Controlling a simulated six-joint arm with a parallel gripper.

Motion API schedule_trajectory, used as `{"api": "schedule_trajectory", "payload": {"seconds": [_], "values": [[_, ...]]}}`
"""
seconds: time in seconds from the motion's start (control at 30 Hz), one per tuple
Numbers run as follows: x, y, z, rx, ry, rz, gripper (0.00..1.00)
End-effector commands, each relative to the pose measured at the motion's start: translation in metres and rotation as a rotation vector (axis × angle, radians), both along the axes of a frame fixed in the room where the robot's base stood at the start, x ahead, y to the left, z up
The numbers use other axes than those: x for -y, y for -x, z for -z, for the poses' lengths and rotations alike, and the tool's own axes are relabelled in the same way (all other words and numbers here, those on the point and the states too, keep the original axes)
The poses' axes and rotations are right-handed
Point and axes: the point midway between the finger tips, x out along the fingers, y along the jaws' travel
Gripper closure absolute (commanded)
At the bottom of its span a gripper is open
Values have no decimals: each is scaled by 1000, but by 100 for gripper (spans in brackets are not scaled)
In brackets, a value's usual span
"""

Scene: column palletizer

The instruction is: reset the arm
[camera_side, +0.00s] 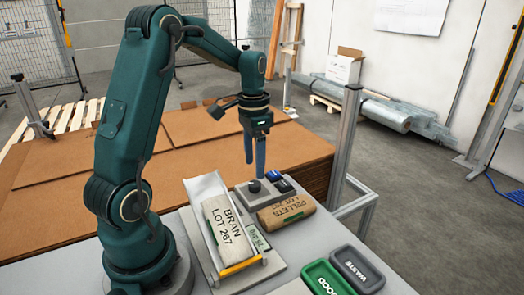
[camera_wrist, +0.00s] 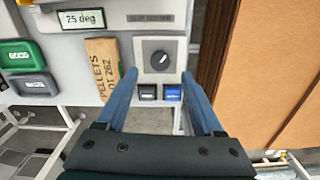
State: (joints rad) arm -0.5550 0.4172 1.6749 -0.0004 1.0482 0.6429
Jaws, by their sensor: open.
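My gripper (camera_side: 255,158) hangs from my arm in the side view, its blue fingers pointing down, above and behind a grey control box (camera_side: 243,199). In the wrist view my gripper (camera_wrist: 158,74) has its two blue fingers spread apart, with nothing held between them. The control box (camera_wrist: 143,72), with a round black knob (camera_wrist: 160,60), a black button (camera_wrist: 147,92) and a blue button (camera_wrist: 172,93), shows between and beyond the fingers. I cannot tell the exact height of the fingertips above the box.
A "BRAN LOT 267" bag (camera_side: 226,228) lies in a white chute (camera_side: 199,190) with a yellow end bar. A "PELLETS" bag (camera_side: 287,212) lies beside the control box. Green (camera_side: 316,268) and grey (camera_side: 358,270) trays sit at the front right. Brown sheets (camera_side: 75,205) are stacked behind; a display (camera_wrist: 80,18) reads "25 deg".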

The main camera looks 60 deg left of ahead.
Motion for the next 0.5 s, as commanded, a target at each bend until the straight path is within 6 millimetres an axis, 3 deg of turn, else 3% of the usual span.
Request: {"api": "schedule_trajectory", "payload": {"seconds": [0.17,0.27,0.5], "values": [[14,-9,-21,59,-34,58,31],[36,-9,-45,120,-64,120,31],[97,20,-90,284,-104,189,31]]}}
